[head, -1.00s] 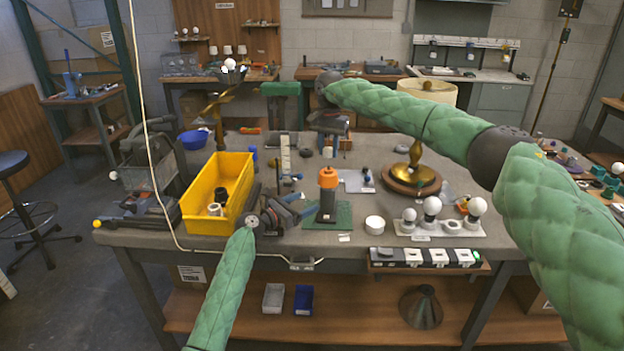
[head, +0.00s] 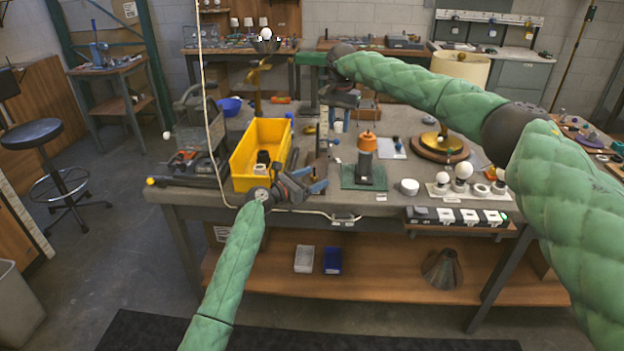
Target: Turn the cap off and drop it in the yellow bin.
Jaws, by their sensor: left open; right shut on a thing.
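A dark bottle-like post (head: 365,173) with an orange top (head: 367,142) stands upright on a green mat (head: 349,183) near the table's front. My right gripper (head: 339,113) points down, above and left of the orange top. It is shut on a small pale thing (head: 338,127); I cannot tell whether this is the cap. My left gripper (head: 316,183) is open and low at the table's front edge, left of the post and apart from it. The yellow bin (head: 272,133) is left of the post, behind my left gripper, with small dark and pale items inside.
A white round tub (head: 409,187) and a strip of bulbs (head: 470,188) are right of the mat. A brass lamp base (head: 440,147) stands behind them. A thin pale cord (head: 207,100) hangs in front of the bench, left of the bin.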

